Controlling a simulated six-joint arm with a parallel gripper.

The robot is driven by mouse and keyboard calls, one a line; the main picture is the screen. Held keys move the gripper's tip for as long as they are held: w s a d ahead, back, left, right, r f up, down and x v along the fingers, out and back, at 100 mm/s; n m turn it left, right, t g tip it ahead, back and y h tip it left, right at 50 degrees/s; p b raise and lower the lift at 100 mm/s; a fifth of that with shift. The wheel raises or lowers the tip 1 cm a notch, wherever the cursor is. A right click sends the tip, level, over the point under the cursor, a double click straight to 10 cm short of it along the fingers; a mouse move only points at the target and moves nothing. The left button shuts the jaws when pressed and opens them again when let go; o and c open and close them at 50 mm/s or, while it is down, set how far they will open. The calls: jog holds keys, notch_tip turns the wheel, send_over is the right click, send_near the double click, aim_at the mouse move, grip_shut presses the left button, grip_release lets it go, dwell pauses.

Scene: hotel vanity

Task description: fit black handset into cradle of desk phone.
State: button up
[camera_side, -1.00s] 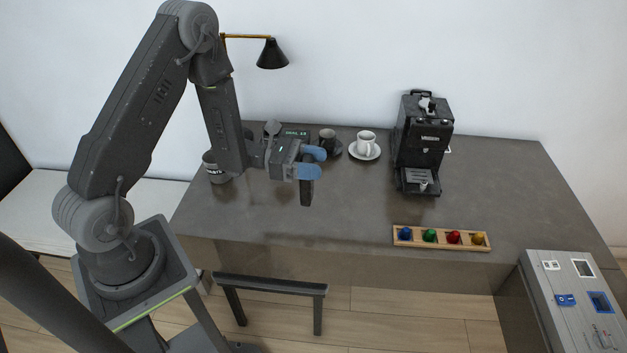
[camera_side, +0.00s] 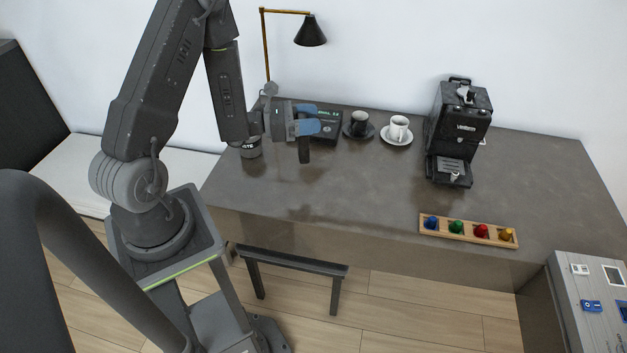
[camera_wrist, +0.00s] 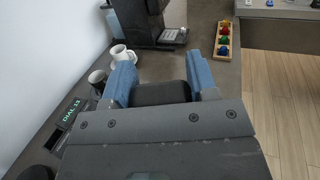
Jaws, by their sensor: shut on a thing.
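My gripper (camera_side: 306,124) has blue fingertips and is shut on the black handset (camera_side: 304,152), which hangs below the fingers, roughly upright, above the table. In the wrist view the handset (camera_wrist: 160,93) lies across the gap between the two blue fingers (camera_wrist: 160,84). The desk phone (camera_side: 327,128), dark with a green lit display, is on the table behind and right of my gripper, partly hidden by it. In the wrist view the phone (camera_wrist: 66,118) shows at the lower left, apart from the handset. Its cradle cannot be made out clearly.
A dark cup (camera_side: 359,120) and a white cup (camera_side: 398,127) stand on saucers right of the phone. A black coffee machine (camera_side: 459,130) is further right. A wooden tray (camera_side: 446,232) of coloured pieces lies near the front edge. A lamp (camera_side: 311,32) rises behind. The table's middle is clear.

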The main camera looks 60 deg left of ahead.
jog(key=s+a, duration=0.6)
jog(key=a, duration=0.2)
jog(key=w+d+f, duration=0.7)
jog(key=w+f, duration=0.1)
jog(key=f, duration=0.2)
jog(key=shift+w+d+y, duration=0.3)
jog(key=shift+d+y, duration=0.05)
jog(key=shift+y, duration=0.05)
jog(key=shift+f+n, duration=0.25)
jog(key=shift+n, duration=0.05)
jog(key=o, duration=1.4)
jog(key=shift+r, duration=0.1)
